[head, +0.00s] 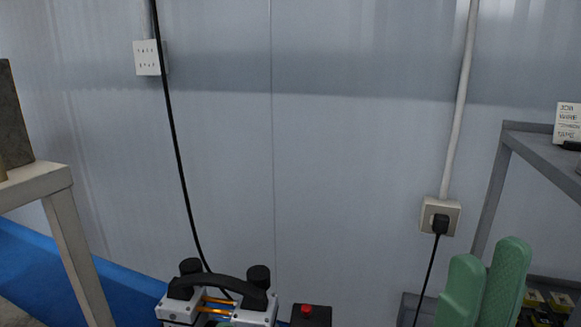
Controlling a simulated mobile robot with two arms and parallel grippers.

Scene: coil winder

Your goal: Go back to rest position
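My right gripper (486,285) shows at the bottom right as two green fingers pointing up. A narrow gap shows between their tips, and I see nothing held there. The lower part of this gripper is cut off by the bottom edge. My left gripper is not in view.
A white and black device (217,306) with knobs and orange parts stands at the bottom centre, beside a dark box with a red button (306,309). A pale table (36,184) is at the left, a grey shelf (545,150) at the right. A wall with sockets stands behind.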

